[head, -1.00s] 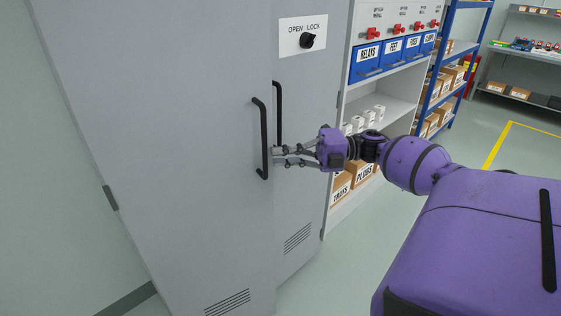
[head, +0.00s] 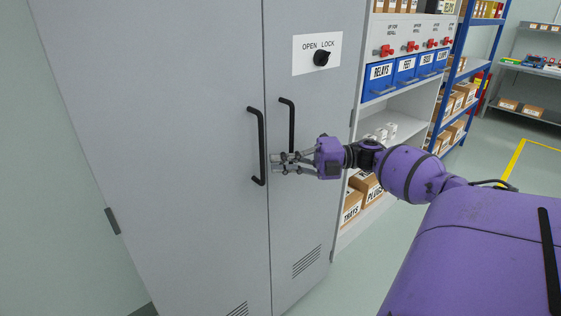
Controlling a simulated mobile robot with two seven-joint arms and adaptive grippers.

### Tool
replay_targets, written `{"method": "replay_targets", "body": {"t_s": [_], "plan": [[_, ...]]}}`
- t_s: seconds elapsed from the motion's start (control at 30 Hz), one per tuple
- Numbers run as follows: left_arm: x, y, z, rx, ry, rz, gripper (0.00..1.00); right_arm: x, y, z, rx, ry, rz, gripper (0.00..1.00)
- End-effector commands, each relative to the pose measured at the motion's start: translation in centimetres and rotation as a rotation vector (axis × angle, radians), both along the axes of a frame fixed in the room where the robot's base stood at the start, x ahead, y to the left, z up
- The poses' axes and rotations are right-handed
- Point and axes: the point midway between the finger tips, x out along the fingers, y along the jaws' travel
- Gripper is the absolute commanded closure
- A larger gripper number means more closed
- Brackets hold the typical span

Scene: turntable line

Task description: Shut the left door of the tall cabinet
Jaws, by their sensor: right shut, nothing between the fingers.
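The tall grey cabinet's left door (head: 170,150) has a black bar handle (head: 260,146) near its right edge. It looks flush, or nearly so, with the right door (head: 305,200), with a thin seam between them. The right door has its own black handle (head: 290,125). My right gripper (head: 273,162) is shut and empty, its fingertips at the seam beside the lower part of the left door's handle. I cannot tell whether they touch the door. My left gripper is not in view.
An OPEN/LOCK plate with a black knob (head: 321,58) is on the right door. Right of the cabinet stands a white shelf with blue bins (head: 405,70) and cardboard boxes (head: 364,187). A blue rack (head: 452,85) is behind it. Open floor lies at the right.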

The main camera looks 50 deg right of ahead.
Motion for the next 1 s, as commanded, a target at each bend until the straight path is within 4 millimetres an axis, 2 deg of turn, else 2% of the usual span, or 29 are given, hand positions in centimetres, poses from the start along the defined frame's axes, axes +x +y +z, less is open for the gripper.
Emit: {"method": "replay_targets", "body": {"t_s": [0.1, 0.27, 0.7, 1.0], "plan": [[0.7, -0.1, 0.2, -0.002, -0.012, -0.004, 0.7, -0.1, -0.1, 0.0, 0.0, 0.0, 0.0, 1.0], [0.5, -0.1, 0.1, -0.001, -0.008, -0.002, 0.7, -1.0, -1.3, 0.0, 0.0, 0.001, -0.002, 1.0], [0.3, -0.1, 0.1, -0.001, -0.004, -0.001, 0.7, -6.7, -7.8, 0.0, -0.001, 0.001, -0.003, 1.0], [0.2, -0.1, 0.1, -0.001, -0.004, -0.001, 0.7, -7.9, -9.1, 0.0, -0.001, -0.001, 0.0, 1.0]]}}
